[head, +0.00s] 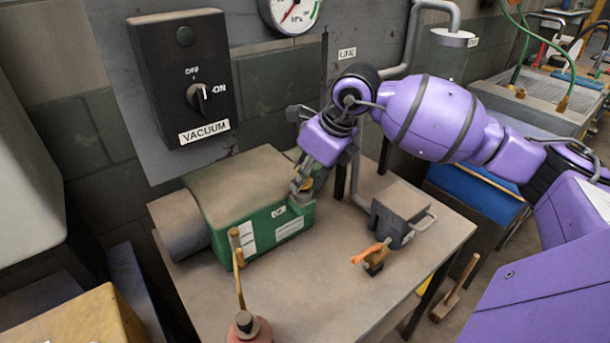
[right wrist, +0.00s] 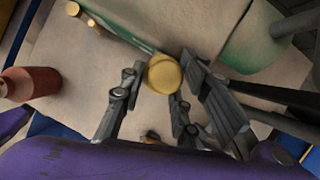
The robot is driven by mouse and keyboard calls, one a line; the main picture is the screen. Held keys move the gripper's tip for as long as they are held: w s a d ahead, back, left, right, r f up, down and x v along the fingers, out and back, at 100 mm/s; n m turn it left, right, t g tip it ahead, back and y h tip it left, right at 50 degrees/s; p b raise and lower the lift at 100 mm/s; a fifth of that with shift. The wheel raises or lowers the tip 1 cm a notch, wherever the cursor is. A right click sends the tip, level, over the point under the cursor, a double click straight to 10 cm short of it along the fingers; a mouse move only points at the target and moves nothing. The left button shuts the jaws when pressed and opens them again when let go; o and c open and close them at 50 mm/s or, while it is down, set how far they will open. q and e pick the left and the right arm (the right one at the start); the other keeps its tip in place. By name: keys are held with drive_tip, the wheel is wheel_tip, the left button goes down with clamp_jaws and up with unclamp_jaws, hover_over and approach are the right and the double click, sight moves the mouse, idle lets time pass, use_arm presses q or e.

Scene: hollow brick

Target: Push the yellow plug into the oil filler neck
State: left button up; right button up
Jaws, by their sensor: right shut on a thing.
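My right gripper (head: 303,184) is at the right end of the green pump (head: 262,215), close to its top edge. In the right wrist view its fingers (right wrist: 155,95) are closed around the round yellow plug (right wrist: 163,75), whose flat face shows. In the head view a small tan-yellow piece shows at the fingertips, partly covered by them. The oil filler neck is hidden behind the fingers and plug. I cannot tell whether the plug touches it. My left gripper is not in view.
The pump stands on a table (head: 320,290). An oil can (head: 247,330) with an upright spout, an orange-handled brass valve (head: 374,260) and a grey box (head: 400,213) with a handle stand around it. A vacuum switch panel (head: 185,75) is on the wall behind. The table's front middle is clear.

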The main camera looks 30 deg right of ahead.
drive_tip(key=shift+f+b, duration=0.3)
drive_tip(key=shift+f, duration=0.45)
drive_tip(key=o, duration=1.2)
drive_tip(key=shift+o, duration=0.2)
drive_tip(key=v, duration=1.2)
